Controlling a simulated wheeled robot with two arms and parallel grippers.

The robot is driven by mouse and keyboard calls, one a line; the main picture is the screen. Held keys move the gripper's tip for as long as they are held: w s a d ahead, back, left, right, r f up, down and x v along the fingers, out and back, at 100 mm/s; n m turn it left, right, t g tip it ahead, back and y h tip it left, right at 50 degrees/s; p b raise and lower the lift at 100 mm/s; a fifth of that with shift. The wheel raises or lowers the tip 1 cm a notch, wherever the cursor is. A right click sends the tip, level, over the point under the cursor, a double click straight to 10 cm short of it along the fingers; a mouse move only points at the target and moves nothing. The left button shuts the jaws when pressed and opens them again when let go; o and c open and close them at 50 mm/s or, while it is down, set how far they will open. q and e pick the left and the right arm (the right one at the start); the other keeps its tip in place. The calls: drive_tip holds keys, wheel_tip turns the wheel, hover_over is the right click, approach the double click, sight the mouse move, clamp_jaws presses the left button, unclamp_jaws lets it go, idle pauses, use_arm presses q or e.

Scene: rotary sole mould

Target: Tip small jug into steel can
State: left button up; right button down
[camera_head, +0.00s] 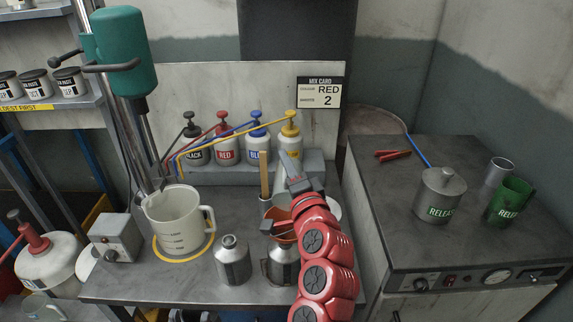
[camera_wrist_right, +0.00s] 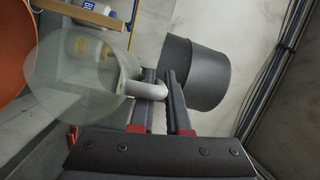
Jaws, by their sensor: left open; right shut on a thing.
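My right gripper (camera_head: 292,172) is in front of the yellow-topped bottle in the head view. In the right wrist view the right gripper (camera_wrist_right: 160,80) is shut on the white handle of the small jug (camera_wrist_right: 70,75), which is translucent. I cannot tell its tilt or contents; in the head view it is hard to make out. A steel can (camera_head: 276,272) with an orange funnel in its top stands on the bench below, partly hidden by my red right arm. Another steel can (camera_head: 233,262) with a narrow neck stands to its left. My left gripper is not in view.
A large measuring jug (camera_head: 175,222) stands on a yellow-ringed spot at left. Several pump bottles (camera_head: 225,145) stand along the back. A side cabinet at right bears a release pot (camera_head: 438,195) and a green cup (camera_head: 510,203). A wooden stick stands near my arm.

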drive_tip(key=shift+s+r+t+b, duration=0.15)
drive_tip(key=shift+s+t+b, duration=0.35)
drive_tip(key=shift+b, duration=0.6)
drive_tip(key=shift+a, duration=0.1)
idle(0.7)
